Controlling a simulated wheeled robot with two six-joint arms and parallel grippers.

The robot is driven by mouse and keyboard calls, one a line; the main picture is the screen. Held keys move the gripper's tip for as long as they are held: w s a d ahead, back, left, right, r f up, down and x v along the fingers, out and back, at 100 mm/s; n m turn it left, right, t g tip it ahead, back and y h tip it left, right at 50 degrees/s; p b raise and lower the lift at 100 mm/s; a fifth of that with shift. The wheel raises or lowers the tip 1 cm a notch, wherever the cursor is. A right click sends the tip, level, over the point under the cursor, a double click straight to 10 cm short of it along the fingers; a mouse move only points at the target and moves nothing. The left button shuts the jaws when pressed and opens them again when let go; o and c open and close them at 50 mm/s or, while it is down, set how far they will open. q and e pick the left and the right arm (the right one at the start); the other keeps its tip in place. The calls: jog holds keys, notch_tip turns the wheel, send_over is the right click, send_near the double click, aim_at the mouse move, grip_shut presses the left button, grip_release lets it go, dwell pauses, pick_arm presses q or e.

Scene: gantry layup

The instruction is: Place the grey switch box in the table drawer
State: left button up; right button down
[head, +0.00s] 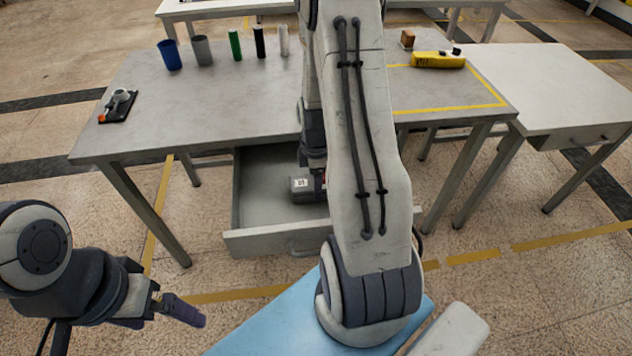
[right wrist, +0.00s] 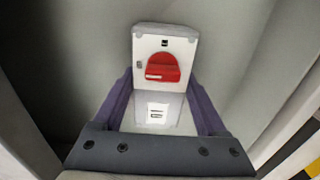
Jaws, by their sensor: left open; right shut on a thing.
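The grey switch box (right wrist: 165,42) with a red rotary knob shows in the right wrist view, between the purple fingers of my right gripper (right wrist: 158,88). The gripper is shut on it. In the head view my right arm reaches down into the open table drawer (head: 270,242), and the arm and gripper hide most of the box. The box is inside the drawer's outline, low down; whether it touches the drawer floor I cannot tell. My left gripper (head: 182,311) is open and empty at the lower left, away from the table.
The grey table (head: 200,110) carries a blue cup (head: 169,55), a grey cup (head: 202,50), several small cylinders, a black-based tool (head: 118,106) and a yellow device (head: 438,60). A side table (head: 555,85) stands at the right. The drawer's left part is clear.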

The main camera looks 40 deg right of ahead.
grip_release()
jog(key=shift+f, duration=0.1)
notch_tip(320, 180, up, 12)
jog(key=p, duration=0.1)
jog(key=shift+p, duration=0.4)
notch_tip(320, 180, down, 13)
jog(key=shift+r+b, duration=0.2)
jog(key=shift+b, duration=0.85)
notch_tip(320, 180, up, 4)
jog(key=shift+f+p, duration=0.25)
jog(key=shift+p, duration=0.15)
jog(key=shift+r, duration=0.6)
